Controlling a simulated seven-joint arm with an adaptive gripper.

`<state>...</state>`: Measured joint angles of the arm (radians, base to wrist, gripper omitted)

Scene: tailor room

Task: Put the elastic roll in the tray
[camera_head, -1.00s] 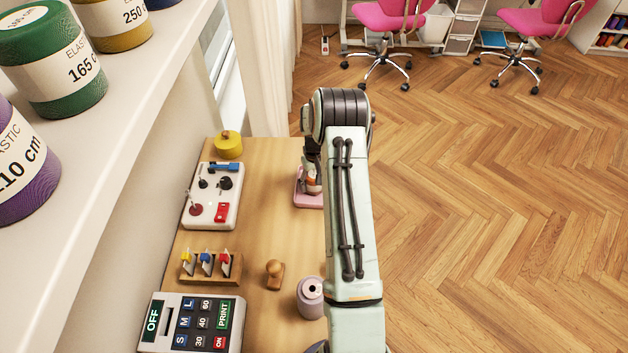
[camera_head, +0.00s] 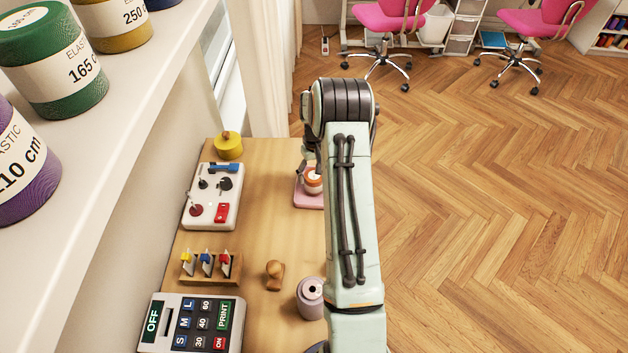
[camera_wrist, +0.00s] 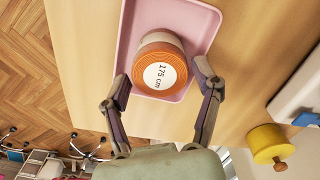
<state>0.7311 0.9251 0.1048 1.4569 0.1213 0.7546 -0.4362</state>
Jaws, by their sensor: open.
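An orange elastic roll (camera_wrist: 158,66) with a white "175 cm" label sits on the pink tray (camera_wrist: 205,22) in the wrist view. In the head view the roll (camera_head: 312,181) shows on the tray (camera_head: 306,201), partly hidden by my arm. My gripper (camera_wrist: 163,88) is open, with one finger on each side of the roll in the wrist view. The fingers look apart from the roll. In the head view the fingers are mostly hidden by my arm.
Left of the tray are a white panel with knobs (camera_head: 205,210) and a yellow round container (camera_head: 228,145). Nearer stand a small rack (camera_head: 212,268), a wooden stamp (camera_head: 274,275), a grey spool (camera_head: 310,297) and a keypad device (camera_head: 192,325). More elastic rolls stand on the shelf (camera_head: 110,165).

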